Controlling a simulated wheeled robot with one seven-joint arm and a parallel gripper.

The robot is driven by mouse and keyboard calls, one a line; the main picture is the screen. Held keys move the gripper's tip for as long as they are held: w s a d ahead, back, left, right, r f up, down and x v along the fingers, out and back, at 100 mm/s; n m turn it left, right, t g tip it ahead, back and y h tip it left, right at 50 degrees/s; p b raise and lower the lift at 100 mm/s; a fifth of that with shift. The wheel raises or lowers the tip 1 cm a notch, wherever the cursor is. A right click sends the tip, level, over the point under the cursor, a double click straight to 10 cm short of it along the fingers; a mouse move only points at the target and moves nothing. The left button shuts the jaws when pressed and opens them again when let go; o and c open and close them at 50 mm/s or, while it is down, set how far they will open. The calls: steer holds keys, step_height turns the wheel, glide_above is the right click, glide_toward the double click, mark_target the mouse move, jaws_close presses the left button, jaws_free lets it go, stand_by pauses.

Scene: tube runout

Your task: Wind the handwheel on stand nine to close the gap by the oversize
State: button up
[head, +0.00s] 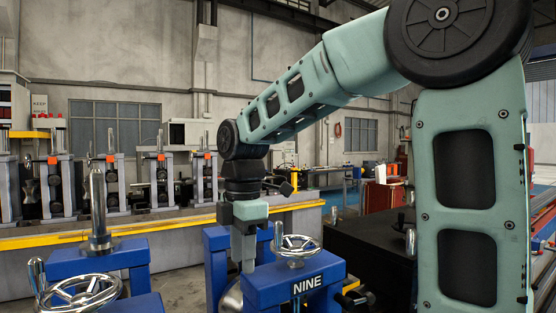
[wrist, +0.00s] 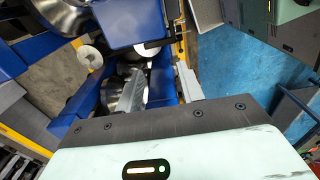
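Stand nine (head: 293,281) is a blue frame with a NINE label, at the lower middle of the head view. Its bright metal handwheel (head: 297,249) with an upright knob lies flat on top. My gripper (head: 248,264) points down just left of the handwheel, apart from it. In the wrist view its two grey fingers (wrist: 160,86) stand apart with no object held between them. Blue frame parts and shiny rollers (wrist: 62,14) show beyond the fingers. I cannot make out the handwheel in the wrist view. The gap and the oversize cannot be picked out.
Another blue stand (head: 98,258) with a larger handwheel (head: 80,292) and a tall metal post is at the left. A yellow-edged bench (head: 170,226) with several orange-topped stands runs behind. A dark block (head: 375,250) stands right of stand nine, partly behind my arm.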

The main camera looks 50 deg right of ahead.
steer(key=n+p, duration=0.2)
steer(key=p, duration=0.5)
glide_toward(278, 222)
steer(key=shift+a, duration=0.1)
steer(key=shift+b, duration=0.4)
steer(key=shift+f+b, duration=0.3)
steer(key=shift+f, duration=0.1)
step_height(278, 222, down, 9)
steer(key=b, duration=0.8)
steer(key=shift+f+b, duration=0.25)
steer(key=shift+b, duration=0.05)
steer(key=shift+w+r+p, duration=0.1)
steer(key=shift+r+p, duration=0.25)
steer(key=shift+f, duration=0.1)
steer(key=c, duration=0.8)
